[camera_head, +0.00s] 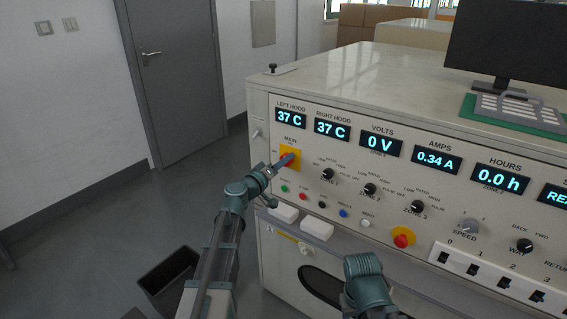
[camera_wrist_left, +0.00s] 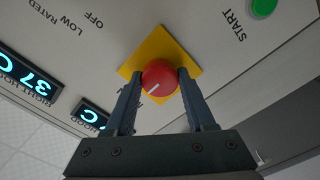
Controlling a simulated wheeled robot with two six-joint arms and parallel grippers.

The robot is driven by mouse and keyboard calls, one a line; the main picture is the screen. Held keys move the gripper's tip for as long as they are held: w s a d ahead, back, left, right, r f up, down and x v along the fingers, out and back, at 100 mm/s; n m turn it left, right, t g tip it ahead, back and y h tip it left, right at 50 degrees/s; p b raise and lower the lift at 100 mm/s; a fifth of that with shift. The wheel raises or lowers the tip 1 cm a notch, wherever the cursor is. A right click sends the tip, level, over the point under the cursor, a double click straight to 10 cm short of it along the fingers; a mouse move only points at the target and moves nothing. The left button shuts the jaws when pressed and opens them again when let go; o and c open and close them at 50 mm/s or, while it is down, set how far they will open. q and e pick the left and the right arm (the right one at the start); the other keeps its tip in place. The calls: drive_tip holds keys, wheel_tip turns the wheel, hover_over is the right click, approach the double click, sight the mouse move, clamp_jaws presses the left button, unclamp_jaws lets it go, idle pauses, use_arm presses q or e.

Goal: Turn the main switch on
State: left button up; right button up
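The main switch is a round red knob (camera_wrist_left: 160,78) with a white pointer line, on a yellow square plate (camera_wrist_left: 152,50). In the head view the yellow plate (camera_head: 293,152) sits below the MAIN label at the panel's left. My left gripper (camera_head: 285,161) is at the knob and hides much of it. In the left wrist view the two fingers (camera_wrist_left: 160,80) stand on either side of the knob and appear to touch it. The white line lies slanted between the fingers. Part of my right arm shows at the bottom of the head view, but its gripper does not.
Below the switch are several coloured buttons, such as a green one (camera_head: 284,188). Black zone knobs (camera_head: 328,174) and a red emergency-style button (camera_head: 402,238) lie to the right. The displays read 37 C, 37 C, 0 V and 0.34 A. A dark bin (camera_head: 167,280) stands on the floor.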

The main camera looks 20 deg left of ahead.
use_arm(q)
drive_tip(key=o, duration=0.4)
drive_tip(key=v, duration=1.4)
drive_tip(key=shift+w, duration=0.1)
